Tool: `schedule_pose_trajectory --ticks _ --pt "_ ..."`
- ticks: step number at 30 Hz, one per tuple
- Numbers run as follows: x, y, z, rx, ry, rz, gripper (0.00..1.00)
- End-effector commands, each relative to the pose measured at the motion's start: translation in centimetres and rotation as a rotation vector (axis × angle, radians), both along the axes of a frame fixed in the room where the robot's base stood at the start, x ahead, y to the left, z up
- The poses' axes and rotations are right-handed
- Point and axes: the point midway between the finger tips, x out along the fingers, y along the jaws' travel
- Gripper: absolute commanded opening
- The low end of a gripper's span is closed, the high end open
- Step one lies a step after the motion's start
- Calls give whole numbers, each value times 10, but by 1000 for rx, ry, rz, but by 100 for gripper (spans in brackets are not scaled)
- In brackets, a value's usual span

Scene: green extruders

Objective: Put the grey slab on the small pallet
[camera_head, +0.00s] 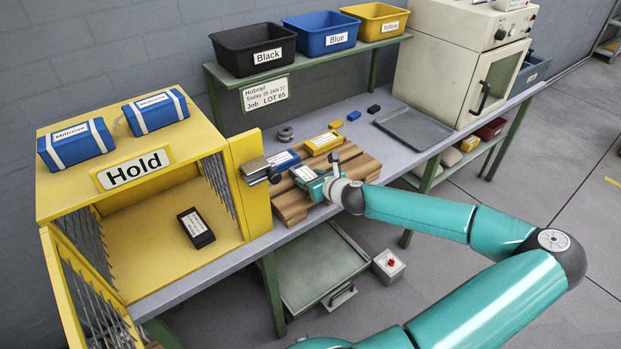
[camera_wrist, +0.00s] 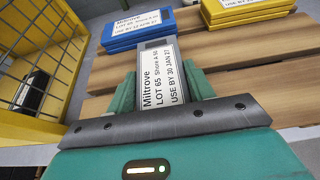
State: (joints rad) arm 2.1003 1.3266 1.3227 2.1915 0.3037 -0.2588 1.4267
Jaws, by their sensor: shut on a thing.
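The grey slab (camera_wrist: 168,78) has a white label reading Miltrove, LOT 65, Shore A 50, USE BY 30 JAN 27. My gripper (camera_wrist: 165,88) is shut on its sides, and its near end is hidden. In the head view the slab (camera_head: 303,173) and my gripper (camera_head: 316,184) are over the front left of the small wooden pallet (camera_head: 361,164). I cannot tell whether the slab touches the pallet slats (camera_wrist: 240,82). A blue slab (camera_head: 283,159) and a yellow slab (camera_head: 322,142) lie on the back of the pallet, just beyond the grey slab.
The yellow Hold cage (camera_head: 150,240) stands open at left with a black slab (camera_head: 196,227) inside. A grey tray (camera_head: 413,126) and small blue, yellow and black pieces lie behind on the bench. Black (camera_head: 252,50), blue (camera_head: 320,36) and yellow (camera_head: 377,22) bins line the shelf.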

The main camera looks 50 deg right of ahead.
Motion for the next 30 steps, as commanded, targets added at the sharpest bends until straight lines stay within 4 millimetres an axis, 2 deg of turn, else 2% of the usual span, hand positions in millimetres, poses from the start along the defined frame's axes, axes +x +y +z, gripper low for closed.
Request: schedule_pose_trajectory --ticks 3,4,7,16,20,30 --pt "1 0 0 0 1 1 22" --pt "1 0 -1 1 2 1 55" --pt "1 0 -1 1 2 1 74" --pt "0 0 0 0 2 0 74" --pt "-8 0 3 -1 1 -2 74" --pt "-61 13 26 -2 2 -3 74"
